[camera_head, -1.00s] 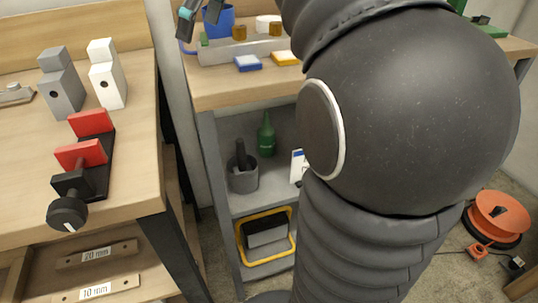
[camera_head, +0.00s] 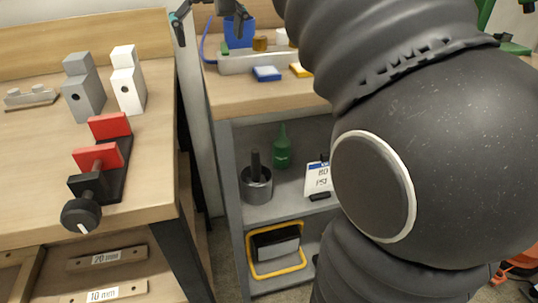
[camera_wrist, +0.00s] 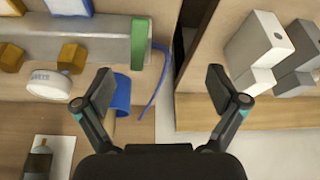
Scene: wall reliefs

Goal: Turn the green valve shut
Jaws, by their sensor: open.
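No green valve can be made out for certain. A green end piece (camera_wrist: 139,43) sits on a long grey block (camera_wrist: 90,44) in the wrist view; I cannot tell if it is part of a valve. The grey block also shows at the top of the head view (camera_head: 245,63). A green object (camera_head: 512,47) is partly cut off at the upper right of the head view. My gripper (camera_wrist: 160,86) is open and empty, its fingers wide apart above the gap between two benches. It also shows at the top of the head view (camera_head: 209,20).
A blue container (camera_head: 238,33) and a blue tube (camera_wrist: 155,85) are near the grey block. Grey (camera_head: 84,90) and white (camera_head: 128,82) blocks and a red clamp (camera_head: 103,150) stand on the left bench. My arm hides much of the right side.

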